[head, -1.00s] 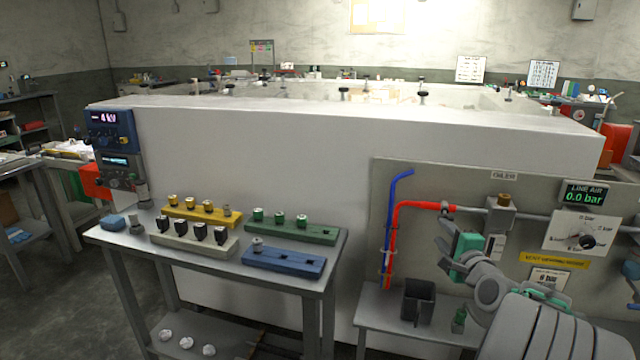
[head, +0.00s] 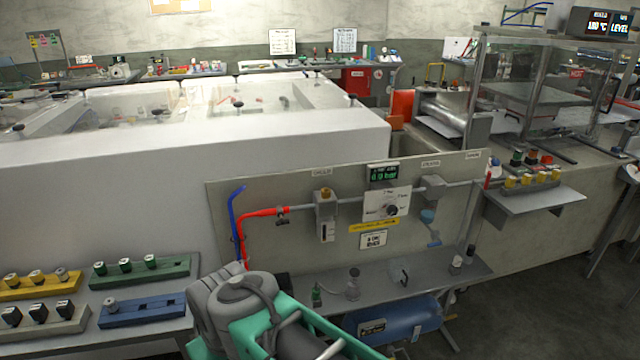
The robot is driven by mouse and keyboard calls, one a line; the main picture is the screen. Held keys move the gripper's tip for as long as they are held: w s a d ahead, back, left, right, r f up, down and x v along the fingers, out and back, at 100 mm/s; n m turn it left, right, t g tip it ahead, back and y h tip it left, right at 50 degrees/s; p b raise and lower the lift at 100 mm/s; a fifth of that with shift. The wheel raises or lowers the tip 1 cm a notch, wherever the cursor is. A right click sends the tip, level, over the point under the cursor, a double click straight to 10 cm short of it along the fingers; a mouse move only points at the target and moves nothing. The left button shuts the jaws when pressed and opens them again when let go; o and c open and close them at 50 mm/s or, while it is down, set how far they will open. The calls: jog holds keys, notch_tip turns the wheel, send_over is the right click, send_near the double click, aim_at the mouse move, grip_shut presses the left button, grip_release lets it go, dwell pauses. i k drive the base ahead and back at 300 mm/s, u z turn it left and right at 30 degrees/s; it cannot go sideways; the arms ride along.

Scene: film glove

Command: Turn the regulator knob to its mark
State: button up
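The regulator knob (head: 391,210) is a small black knob on a white dial plate (head: 374,203) on the grey panel. Its pointer and the scale marks are too small to read here. The line air display (head: 383,174) above it glows green and seems to read 0.0 bar. My arm's grey and green links fill the lower middle of the view, in front of and left of the knob, and do not touch it. My gripper's fingers cannot be seen.
A grey panel (head: 280,205) carries red and blue hoses and a pipe. Below it a shelf (head: 455,270) holds small fittings, with a blue tank (head: 405,318) underneath. Colored racks (head: 142,310) stand at left. Open floor lies at lower right.

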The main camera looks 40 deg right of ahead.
aim_at(392, 210)
jog(key=u, duration=0.75)
jog(key=k, duration=0.45)
jog(key=z, duration=1.15)
